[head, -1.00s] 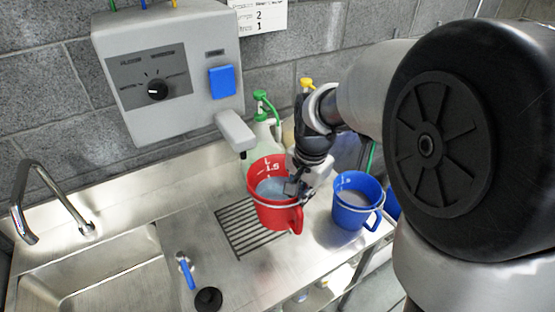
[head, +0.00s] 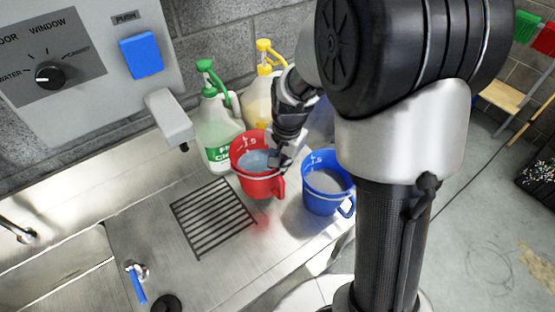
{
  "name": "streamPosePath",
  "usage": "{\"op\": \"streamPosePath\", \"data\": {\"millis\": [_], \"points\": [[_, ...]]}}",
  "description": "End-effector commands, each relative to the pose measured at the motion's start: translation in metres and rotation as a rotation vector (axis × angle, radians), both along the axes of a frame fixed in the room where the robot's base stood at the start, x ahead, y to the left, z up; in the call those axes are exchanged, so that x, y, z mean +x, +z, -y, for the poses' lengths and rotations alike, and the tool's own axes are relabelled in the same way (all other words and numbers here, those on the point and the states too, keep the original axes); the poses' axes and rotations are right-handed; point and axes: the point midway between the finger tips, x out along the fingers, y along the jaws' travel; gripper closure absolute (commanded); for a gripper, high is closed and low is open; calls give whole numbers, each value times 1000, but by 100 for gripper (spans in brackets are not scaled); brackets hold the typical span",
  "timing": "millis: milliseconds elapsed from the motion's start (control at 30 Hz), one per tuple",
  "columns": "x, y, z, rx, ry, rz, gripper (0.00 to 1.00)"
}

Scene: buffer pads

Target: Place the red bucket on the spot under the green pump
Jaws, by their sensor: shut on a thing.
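The red bucket (head: 262,187), upright with clear liquid inside, is in front of the green pump bottle, a little right of the metal grate. My gripper (head: 275,162) is shut on the red bucket at its right rim side; the fingertips are partly hidden. A red reflection shows on the steel below, and the bucket looks slightly raised, though the gap is hard to judge. The green pump (head: 206,68) sits on a pale bottle (head: 217,132) with its green spout bent toward the right. The spot under it is partly hidden by the red bucket.
A blue bucket (head: 322,201) with liquid stands close at right. A bottle with a yellow pump (head: 264,47) stands behind my gripper. A dispenser nozzle (head: 169,118) juts out above the grate (head: 213,215). The grate is clear. A sink (head: 62,265) lies at left.

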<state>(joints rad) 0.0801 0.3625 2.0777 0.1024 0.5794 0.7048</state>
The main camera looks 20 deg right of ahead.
Motion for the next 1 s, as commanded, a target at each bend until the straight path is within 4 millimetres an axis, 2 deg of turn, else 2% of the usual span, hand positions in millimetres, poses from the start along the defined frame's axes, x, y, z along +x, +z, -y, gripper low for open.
{"op": "streamPosePath", "data": {"millis": [167,467,867,900,1000], "points": [[2,-8,0,0,-1,6,100],[2,-42,0,0,-1,5,100],[2,-45,0,-1,0,7,100],[0,-47,0,0,0,1,91],[0,-46,0,-1,0,1,85]]}}
